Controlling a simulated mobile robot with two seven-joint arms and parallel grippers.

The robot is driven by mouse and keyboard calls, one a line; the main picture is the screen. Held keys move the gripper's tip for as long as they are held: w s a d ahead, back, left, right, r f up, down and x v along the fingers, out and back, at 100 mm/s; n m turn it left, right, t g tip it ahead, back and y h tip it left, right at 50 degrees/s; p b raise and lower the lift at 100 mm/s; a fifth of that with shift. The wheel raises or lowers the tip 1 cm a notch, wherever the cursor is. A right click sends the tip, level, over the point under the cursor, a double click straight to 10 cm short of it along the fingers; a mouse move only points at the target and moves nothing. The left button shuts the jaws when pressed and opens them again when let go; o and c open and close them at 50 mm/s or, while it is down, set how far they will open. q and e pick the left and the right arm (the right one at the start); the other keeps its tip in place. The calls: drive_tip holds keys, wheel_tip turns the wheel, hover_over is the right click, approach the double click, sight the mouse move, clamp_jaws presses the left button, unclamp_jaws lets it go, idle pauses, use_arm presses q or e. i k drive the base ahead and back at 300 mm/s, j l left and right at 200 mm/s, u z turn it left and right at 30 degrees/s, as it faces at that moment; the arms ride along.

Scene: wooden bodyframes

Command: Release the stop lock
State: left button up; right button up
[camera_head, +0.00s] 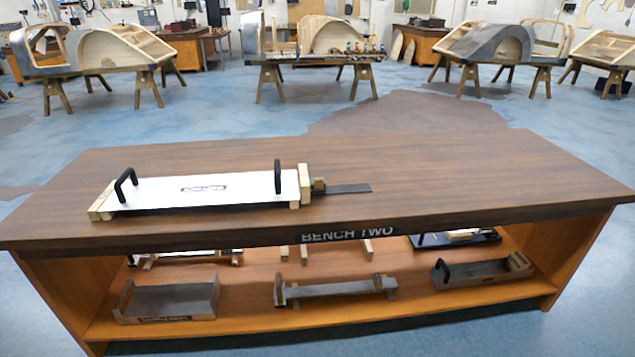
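A fixture (225,188) with a white top plate lies on the wooden bench top, left of centre. It has a black handle at its left end (126,187) and another near its right end (278,176). A pale wooden block (305,183) stands at its right end. Just right of that block is a small brownish piece (319,185), with a dark flat strip (348,188) reaching right from it. I cannot tell which part is the stop lock or whether it is engaged. Neither of my grippers is in view.
The bench (480,175) is labelled "BENCH TWO" and its top is clear right of the strip. Its lower shelf (240,290) holds several similar fixtures. Wooden body frames on trestles (315,45) stand well behind, across open blue floor.

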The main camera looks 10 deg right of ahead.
sight(319, 181)
drive_tip(key=l+u, duration=0.1)
drive_tip(key=u, duration=0.55)
drive_tip(key=i+l+u, duration=0.1)
drive_tip(key=l+u, duration=0.6)
drive_tip(key=k+l+u, duration=0.1)
drive_tip(key=l+u, duration=0.2)
drive_tip(key=l, duration=1.4)
